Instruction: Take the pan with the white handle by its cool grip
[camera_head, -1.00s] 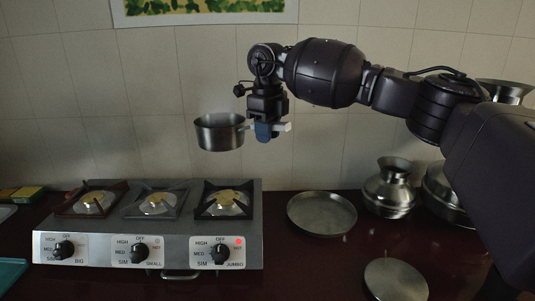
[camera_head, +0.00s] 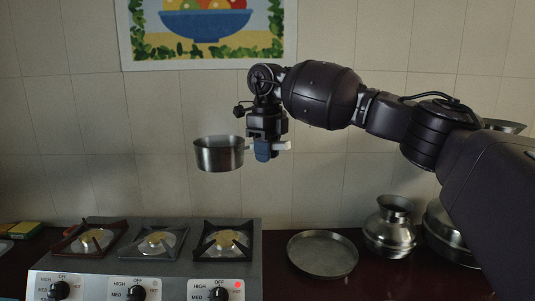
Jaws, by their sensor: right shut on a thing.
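The pan (camera_head: 218,155) is a small round metal one with a white handle (camera_head: 281,146) pointing right. It hangs in the air, level, above the right part of the stove. My right gripper (camera_head: 263,151) is shut on the white handle, a short way from the pan's wall. The white handle's end sticks out to the right of the fingers. My left gripper is not in view.
A stove (camera_head: 177,262) with three burners stands below; a red light shows by its right knob. A flat metal dish (camera_head: 322,254) lies to its right. Metal pots (camera_head: 390,228) stand farther right. A tiled wall (camera_head: 150,180) with a picture (camera_head: 205,30) is behind.

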